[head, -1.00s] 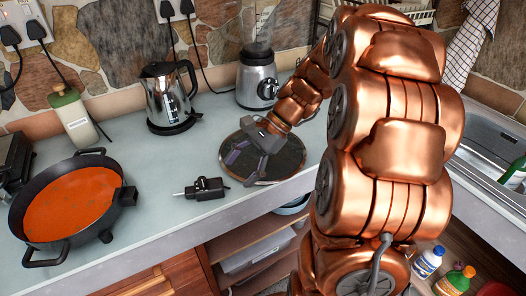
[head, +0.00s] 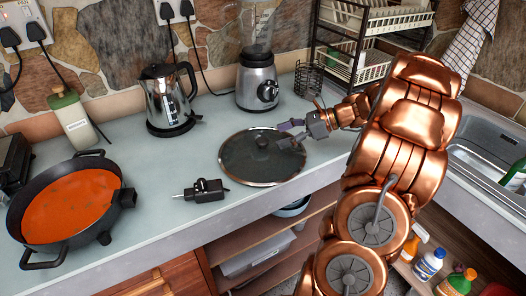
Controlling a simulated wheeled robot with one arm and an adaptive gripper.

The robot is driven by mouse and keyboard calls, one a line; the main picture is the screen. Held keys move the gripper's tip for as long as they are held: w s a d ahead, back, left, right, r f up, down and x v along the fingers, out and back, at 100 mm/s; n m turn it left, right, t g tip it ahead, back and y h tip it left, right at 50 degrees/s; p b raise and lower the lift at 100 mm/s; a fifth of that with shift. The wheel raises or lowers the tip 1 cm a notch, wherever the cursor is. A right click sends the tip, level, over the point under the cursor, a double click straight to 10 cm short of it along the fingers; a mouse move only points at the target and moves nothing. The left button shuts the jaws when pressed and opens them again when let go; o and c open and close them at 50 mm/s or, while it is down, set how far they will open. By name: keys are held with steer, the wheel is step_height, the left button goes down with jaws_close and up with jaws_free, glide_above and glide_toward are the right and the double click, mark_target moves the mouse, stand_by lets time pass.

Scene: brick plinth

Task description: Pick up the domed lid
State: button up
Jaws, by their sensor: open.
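The domed lid (head: 250,163) lies on the grey counter in the middle of the head view. It is round, dark glass with a metal rim and a black knob (head: 262,141) at its centre. My gripper (head: 284,134) is at the lid's right far edge, its fingers pointing left toward the knob. The gripper is open and nothing shows between its fingers. Whether a finger touches the lid cannot be told from this view.
A black pan with orange contents (head: 20,238) stands at the left. A small black device (head: 203,190) lies left of the lid. A kettle (head: 168,100), a blender (head: 257,85) and a dish rack (head: 352,75) stand behind. The sink (head: 480,160) is at right.

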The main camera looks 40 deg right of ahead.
mark_target(267, 140)
steer(key=shift+p+x, duration=0.55)
steer(key=shift+x, duration=1.95)
steer(key=shift+w, duration=0.1)
jaws_close()
